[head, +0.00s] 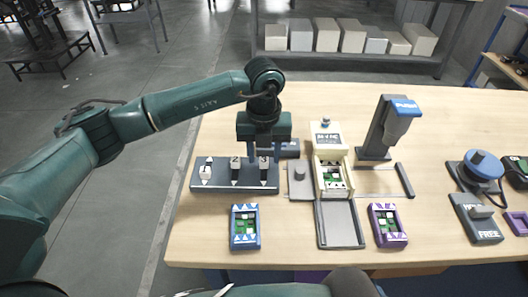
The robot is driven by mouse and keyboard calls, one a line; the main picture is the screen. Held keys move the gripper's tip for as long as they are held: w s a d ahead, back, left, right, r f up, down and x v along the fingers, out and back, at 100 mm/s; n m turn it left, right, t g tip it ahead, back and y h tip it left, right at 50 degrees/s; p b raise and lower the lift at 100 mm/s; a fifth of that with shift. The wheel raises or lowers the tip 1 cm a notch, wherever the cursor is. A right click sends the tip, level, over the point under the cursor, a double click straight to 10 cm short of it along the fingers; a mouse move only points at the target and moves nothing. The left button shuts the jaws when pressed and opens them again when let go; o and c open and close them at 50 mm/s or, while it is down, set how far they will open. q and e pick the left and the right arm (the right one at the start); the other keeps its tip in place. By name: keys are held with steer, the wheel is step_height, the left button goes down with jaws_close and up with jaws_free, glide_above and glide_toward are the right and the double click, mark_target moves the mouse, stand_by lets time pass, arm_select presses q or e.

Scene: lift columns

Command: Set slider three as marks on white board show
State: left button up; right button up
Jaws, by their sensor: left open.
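The slider panel (220,187) is a dark, low block near the table's left side. It has three numbered tracks, each with a white triangle at its front end. A white knob (206,171) stands at the left track. Slider three (264,168) is the rightmost track, and its upper part is partly hidden by my gripper. My left gripper (263,154) points down over the rear of that track, fingers open. I cannot tell whether they touch the knob. No white board with readable marks is clear to me. My right gripper is not in view.
A cream fixture (328,137) with a green circuit board and a grey tray (340,224) stands right of the panel. Blue (245,240) and purple (388,238) board holders lie in front. A blue-topped post (385,125) stands behind. The table's back left is clear.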

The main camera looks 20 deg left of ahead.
mark_target(264, 158)
arm_select(q)
steer(key=shift+r, duration=0.3)
step_height(264, 158, up, 13)
steer(key=b, duration=0.1)
steer(key=shift+f, duration=0.2)
